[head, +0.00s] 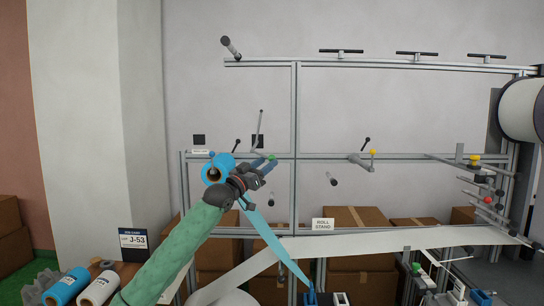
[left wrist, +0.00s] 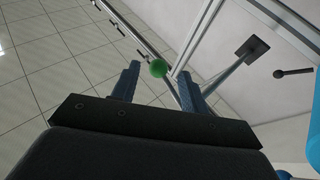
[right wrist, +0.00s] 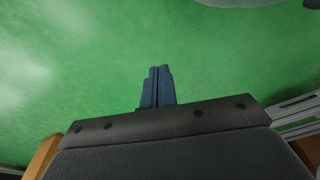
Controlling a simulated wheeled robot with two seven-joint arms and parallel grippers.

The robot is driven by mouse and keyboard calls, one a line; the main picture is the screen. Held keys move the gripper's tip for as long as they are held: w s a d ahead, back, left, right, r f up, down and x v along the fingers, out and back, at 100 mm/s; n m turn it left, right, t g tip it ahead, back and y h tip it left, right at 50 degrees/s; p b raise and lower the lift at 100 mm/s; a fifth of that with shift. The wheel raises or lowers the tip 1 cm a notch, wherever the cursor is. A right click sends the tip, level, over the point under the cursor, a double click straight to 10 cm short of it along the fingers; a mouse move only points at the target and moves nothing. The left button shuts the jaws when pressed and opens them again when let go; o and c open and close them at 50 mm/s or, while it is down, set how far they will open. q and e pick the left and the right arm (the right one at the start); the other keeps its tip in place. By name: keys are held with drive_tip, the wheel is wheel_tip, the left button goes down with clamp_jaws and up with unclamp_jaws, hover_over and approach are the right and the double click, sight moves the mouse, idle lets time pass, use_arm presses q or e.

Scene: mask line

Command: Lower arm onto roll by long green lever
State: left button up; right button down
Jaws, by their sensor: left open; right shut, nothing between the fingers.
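The green ball knob of the lever (head: 271,157) shows at my left gripper's fingertips in the head view. In the left wrist view the green knob (left wrist: 158,68) appears between the two fingertips; I cannot tell whether either finger touches it. My left gripper (head: 267,164) is open. The blue roll (head: 213,174) sits on the stand just left of my left wrist, partly hidden by it, with a blue web (head: 270,238) running down right. The arm that bears on the roll is hard to make out. My right gripper (right wrist: 160,72) is shut and empty above a green floor.
The grey stand frame (head: 296,110) has rails and posts around my left gripper. A grey rod (head: 257,130) rises close above it. A yellow-knobbed lever (head: 373,153) stands farther right. A white web (head: 380,241) crosses below, and spare rolls (head: 68,286) lie at lower left.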

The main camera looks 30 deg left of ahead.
sight(271, 159)
use_arm(q)
drive_tip(key=p+x, duration=0.1)
drive_tip(key=x, duration=0.2)
drive_tip(key=shift+d+r, duration=0.15)
drive_tip(key=shift+w, duration=0.35)
use_arm(e)
drive_tip(key=f, duration=0.1)
drive_tip(key=s+d+f, duration=0.1)
drive_tip(key=f, duration=0.2)
drive_tip(key=shift+s+d, duration=0.15)
use_arm(q)
clamp_jaws()
use_arm(e)
drive_tip(key=shift+d, duration=0.1)
